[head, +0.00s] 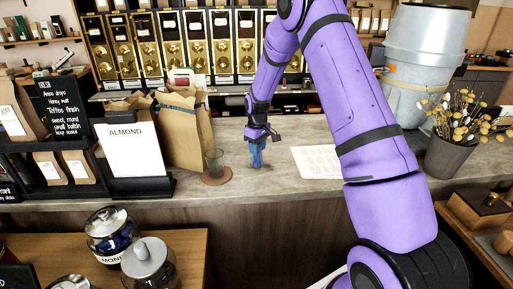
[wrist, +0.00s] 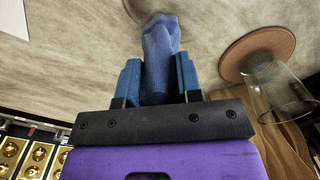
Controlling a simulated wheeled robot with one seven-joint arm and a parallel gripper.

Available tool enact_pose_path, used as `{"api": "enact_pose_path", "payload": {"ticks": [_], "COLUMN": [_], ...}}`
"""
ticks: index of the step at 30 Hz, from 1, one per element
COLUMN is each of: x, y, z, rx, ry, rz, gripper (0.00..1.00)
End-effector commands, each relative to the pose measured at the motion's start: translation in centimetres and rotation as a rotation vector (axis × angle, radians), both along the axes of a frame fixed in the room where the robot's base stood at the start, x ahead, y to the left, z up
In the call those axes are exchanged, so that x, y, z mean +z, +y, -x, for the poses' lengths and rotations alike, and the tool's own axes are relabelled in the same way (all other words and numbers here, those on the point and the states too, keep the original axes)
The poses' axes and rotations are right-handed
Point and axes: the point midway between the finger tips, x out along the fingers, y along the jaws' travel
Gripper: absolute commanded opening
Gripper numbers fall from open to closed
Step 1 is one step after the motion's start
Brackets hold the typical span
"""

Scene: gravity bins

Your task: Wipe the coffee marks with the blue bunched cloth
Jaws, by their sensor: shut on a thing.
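The blue bunched cloth (head: 256,156) hangs below my gripper (head: 259,135) over the grey counter in the head view. In the wrist view the cloth (wrist: 160,48) sticks out between the two blue fingers of my gripper (wrist: 158,80), which is shut on it. Its lower end is close to the counter top; I cannot tell for sure whether it touches. A faint brownish curved mark (wrist: 134,10) shows on the counter at the top of the wrist view, partly beside the cloth. Any marks under the cloth are hidden.
A clear glass (head: 214,161) stands on a round brown coaster (head: 217,178) just left of the cloth. A white sheet (head: 317,161) lies to the right. Paper bags (head: 184,130) and an ALMOND sign (head: 134,149) stand left; a flower pot (head: 451,155) stands right.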

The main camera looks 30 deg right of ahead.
Motion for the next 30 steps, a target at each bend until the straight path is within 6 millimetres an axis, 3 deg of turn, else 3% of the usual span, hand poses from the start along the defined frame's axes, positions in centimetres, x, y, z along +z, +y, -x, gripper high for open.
{"api": "enact_pose_path", "payload": {"ticks": [14,30], "x": [-0.2,-0.2], "y": [-2.5,-3.2], "z": [1.0,1.4], "rx": [-0.002,-0.001], "ry": [0.000,0.001], "rz": [0.000,0.000], "gripper": [0.00,0.00]}}
